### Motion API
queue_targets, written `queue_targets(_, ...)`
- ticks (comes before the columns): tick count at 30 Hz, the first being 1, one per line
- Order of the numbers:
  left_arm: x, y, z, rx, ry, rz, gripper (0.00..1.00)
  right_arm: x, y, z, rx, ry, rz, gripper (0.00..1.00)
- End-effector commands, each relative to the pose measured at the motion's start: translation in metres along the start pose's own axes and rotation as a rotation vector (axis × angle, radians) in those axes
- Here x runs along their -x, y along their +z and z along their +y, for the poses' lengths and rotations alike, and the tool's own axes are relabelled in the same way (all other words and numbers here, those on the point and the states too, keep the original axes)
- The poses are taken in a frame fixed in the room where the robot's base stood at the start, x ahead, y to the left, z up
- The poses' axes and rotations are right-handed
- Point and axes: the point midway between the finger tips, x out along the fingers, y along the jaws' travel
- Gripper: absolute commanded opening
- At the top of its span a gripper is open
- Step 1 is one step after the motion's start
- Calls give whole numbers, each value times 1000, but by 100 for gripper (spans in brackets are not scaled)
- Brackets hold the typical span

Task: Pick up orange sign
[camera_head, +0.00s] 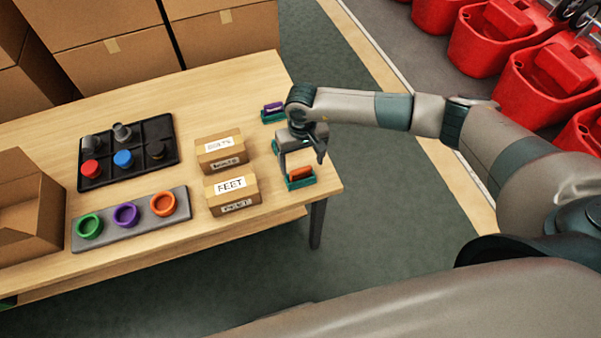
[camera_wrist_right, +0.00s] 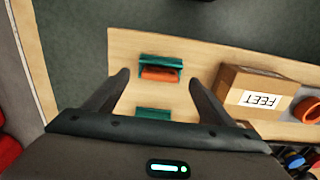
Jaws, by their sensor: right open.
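The orange sign (camera_head: 300,173) sits in a teal holder (camera_head: 301,184) near the right end of the wooden table. In the right wrist view the orange sign (camera_wrist_right: 160,74) lies ahead of and between my fingers, with its teal holder (camera_wrist_right: 160,62) around it. My right gripper (camera_head: 301,158) is open and empty, just above and beside the sign, pointing down. In the right wrist view both fingers (camera_wrist_right: 160,84) are spread apart with clear space to the sign. My left gripper is not in view.
A purple sign (camera_head: 273,107) stands in another holder farther back. Boxes marked FEET (camera_head: 232,191) and another label (camera_head: 221,150) stand left of the gripper. A grey tray (camera_head: 143,219) holds green, purple and orange rings. A black tray (camera_head: 160,131) holds knobs. Red scrubber tanks (camera_head: 482,42) stand at right.

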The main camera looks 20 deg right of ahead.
Motion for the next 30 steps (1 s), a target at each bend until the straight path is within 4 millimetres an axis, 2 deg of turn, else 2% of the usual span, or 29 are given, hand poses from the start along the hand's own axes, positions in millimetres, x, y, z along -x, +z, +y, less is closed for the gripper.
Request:
queue_targets(8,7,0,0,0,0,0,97,-4,-1,0,-2,1,-2,77)
queue_targets(16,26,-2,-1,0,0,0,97,-26,-7,-2,-3,1,-3,77)
queue_targets(21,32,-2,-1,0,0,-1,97,-45,-7,-1,-3,1,-2,77)
queue_targets(30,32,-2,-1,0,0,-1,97,-52,-7,-1,-1,0,0,77)
